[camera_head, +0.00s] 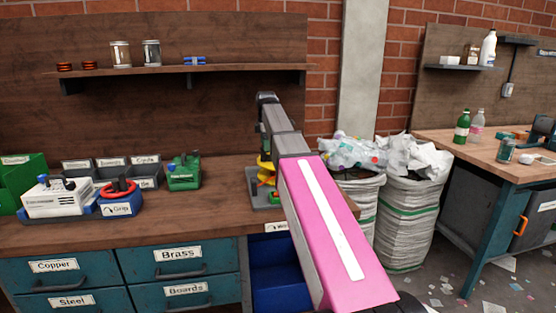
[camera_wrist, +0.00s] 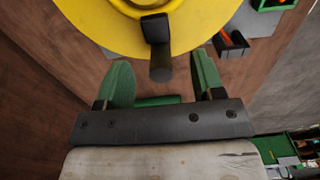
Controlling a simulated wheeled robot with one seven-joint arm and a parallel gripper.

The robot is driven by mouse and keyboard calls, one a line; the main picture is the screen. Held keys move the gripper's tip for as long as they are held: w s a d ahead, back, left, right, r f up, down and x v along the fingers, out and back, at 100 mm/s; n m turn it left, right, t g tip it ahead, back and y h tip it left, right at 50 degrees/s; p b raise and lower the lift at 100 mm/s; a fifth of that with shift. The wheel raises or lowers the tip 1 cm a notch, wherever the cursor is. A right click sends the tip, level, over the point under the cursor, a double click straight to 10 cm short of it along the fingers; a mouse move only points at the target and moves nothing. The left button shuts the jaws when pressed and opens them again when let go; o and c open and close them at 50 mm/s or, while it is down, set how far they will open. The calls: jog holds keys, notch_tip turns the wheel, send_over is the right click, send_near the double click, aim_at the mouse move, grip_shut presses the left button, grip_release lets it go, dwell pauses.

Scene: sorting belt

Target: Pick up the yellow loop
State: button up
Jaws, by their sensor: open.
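A yellow thing (camera_head: 266,172) stands on the workbench just left of my arm in the head view, partly hidden by it. In the wrist view a broad yellow disc (camera_wrist: 95,20) fills the top, with a brighter yellow curved rim, likely the loop, (camera_wrist: 178,5) cut off by the top edge. A dark post with a rounded end (camera_wrist: 158,50) juts from it toward my gripper. The fingers are not clearly visible in the head view.
A red ring (camera_head: 120,189) sits on a blue base at left, near a white-topped device (camera_head: 57,198) and a green device (camera_head: 184,172). A shelf (camera_head: 220,69) runs above. White sacks (camera_head: 408,215) stand right of the workbench. Bare wood (camera_head: 215,205) lies between the green device and the yellow thing.

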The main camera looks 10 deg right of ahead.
aim_at(267, 156)
jog(key=shift+w+f, duration=0.1)
jog(key=shift+f, duration=2.5)
jog(key=c, duration=1)
